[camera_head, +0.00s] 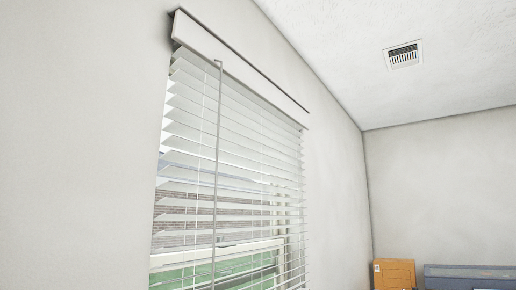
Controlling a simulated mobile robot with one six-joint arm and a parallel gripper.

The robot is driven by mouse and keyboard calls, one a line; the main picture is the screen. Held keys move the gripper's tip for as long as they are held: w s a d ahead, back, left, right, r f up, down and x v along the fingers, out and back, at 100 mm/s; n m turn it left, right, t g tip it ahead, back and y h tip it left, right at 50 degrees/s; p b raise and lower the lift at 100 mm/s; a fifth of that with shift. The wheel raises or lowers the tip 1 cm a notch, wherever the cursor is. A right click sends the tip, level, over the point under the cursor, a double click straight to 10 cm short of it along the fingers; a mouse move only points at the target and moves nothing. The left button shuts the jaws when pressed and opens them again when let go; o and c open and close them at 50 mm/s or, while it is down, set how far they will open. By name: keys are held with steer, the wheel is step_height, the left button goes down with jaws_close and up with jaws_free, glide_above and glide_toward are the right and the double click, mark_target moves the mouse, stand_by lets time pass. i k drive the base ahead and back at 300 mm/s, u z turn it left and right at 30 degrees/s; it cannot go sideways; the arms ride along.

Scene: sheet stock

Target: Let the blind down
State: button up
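A white horizontal-slat blind (240,133) hangs over a window on the wall at centre left. Its slats are tilted open, and the outside shows between them. A white headrail valance (238,68) runs along its top. A thin grey wand or cord (217,150) hangs from near the left end of the valance, in front of the slats, and runs out of the bottom of the view. The blind's lower end is cut off by the frame. My gripper is not in view.
A white window frame (215,257) shows behind the slats. An orange-brown box (394,274) and a blue-grey case (470,277) are at the lower right. A ceiling vent (403,55) is overhead. The wall around the window is bare.

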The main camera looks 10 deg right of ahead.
mark_target(250, 128)
steer(key=u, duration=0.05)
steer(key=k, duration=0.6)
steer(key=z, duration=0.15)
steer(key=i, duration=1.55)
steer(key=u, duration=0.55)
